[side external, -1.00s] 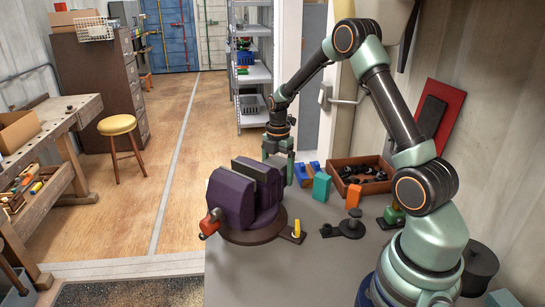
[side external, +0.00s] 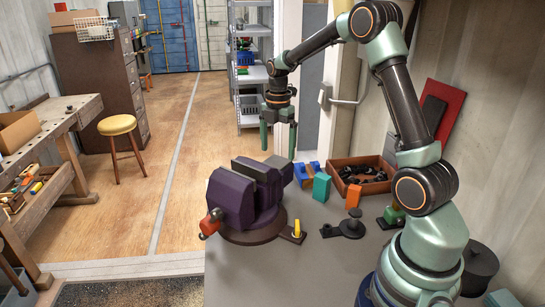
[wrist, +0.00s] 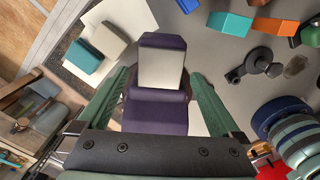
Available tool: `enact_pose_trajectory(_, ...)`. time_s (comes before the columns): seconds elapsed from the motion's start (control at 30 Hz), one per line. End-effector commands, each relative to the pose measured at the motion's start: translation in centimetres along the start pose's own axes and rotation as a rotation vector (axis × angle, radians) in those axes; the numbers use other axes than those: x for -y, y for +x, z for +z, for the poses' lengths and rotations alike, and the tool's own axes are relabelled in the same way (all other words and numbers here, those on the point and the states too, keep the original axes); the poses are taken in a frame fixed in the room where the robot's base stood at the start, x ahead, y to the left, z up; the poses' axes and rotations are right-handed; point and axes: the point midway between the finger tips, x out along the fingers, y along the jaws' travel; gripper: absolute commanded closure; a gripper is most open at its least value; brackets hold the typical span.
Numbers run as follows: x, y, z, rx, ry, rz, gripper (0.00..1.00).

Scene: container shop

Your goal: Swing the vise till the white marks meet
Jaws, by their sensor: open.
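The purple vise (side external: 232,200) stands on a dark round base (side external: 255,232) at the table's left side, with a red-ended handle (side external: 209,222) at its front left. A yellow-topped piece (side external: 297,228) sits at the base's right edge. My gripper (side external: 278,153) is open and empty, pointing down above the rear end of the vise. In the wrist view, the vise's pale-topped rear part (wrist: 162,68) shows between the two spread green fingers (wrist: 160,78), with purple body below it. I cannot make out the white marks in either view.
Right of the vise stand a teal block (side external: 321,187), an orange block (side external: 354,196) and a black knobbed piece (side external: 350,224). A blue piece (side external: 304,178) and a brown box of dark parts (side external: 336,188) lie behind. The grey tabletop (side external: 290,275) in front is clear.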

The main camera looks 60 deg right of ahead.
Motion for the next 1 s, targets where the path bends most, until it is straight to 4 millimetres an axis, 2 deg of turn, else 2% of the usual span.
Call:
enact_pose_trajectory(0.1,-0.1,-1.9,0.0,0.001,-0.001,0.003,0.00)
enact_pose_trajectory(0.23,0.0,-3.0,0.0,0.001,-0.001,0.001,0.00)
enact_pose_trajectory(0.67,0.0,-3.5,-0.1,0.001,0.003,0.001,0.00)
enact_pose_trajectory(0.83,0.5,-5.2,-2.0,0.014,0.112,0.040,0.00)
enact_pose_trajectory(1.0,2.2,-8.3,-6.0,0.016,0.373,0.128,0.00)
